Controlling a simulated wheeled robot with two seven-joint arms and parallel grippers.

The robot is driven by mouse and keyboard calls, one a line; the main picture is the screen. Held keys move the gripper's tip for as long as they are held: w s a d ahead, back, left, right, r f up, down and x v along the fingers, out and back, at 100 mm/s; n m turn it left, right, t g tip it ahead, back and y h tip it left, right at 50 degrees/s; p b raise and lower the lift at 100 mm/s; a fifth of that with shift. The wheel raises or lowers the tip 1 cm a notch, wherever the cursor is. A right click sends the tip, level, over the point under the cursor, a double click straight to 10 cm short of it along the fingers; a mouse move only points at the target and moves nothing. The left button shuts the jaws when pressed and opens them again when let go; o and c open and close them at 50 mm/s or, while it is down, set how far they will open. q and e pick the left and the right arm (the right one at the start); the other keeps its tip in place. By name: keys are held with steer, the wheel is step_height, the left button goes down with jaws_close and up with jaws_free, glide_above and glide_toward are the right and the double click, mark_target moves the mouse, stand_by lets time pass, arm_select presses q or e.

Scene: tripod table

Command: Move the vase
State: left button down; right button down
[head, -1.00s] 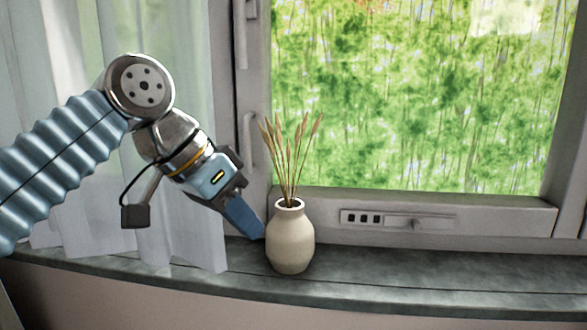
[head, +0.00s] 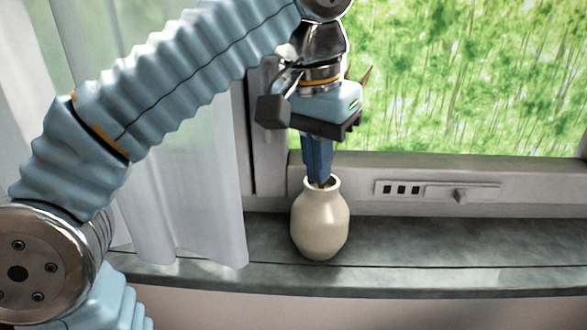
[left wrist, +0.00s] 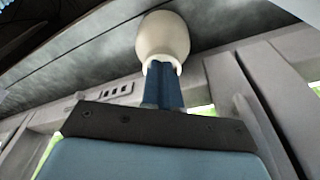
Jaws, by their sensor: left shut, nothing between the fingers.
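The cream vase (head: 320,228) stands upright on the dark stone sill. My left gripper (head: 318,180) points down at the vase's mouth, its blue fingers together with nothing between them. The fingertips overlap the mouth in the head view; I cannot tell whether they are inside it or touching the rim. The dried stalks (head: 366,75) are mostly hidden behind the gripper, with only a few tips showing. In the left wrist view, the vase (left wrist: 163,33) is just beyond the closed fingertips (left wrist: 162,68). My right gripper is not in view.
The stone sill (head: 440,245) is clear to the right of the vase. A white curtain (head: 190,200) hangs to the left. The window frame (head: 540,170) with a slotted vent strip (head: 437,191) is close behind the vase.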

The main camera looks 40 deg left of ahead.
arm_select(q)
steer(key=w, duration=0.2)
steer(key=shift+w, duration=0.4)
steer(key=shift+f, duration=0.5)
steer(key=shift+d+f, duration=0.1)
steer(key=shift+f, duration=0.3)
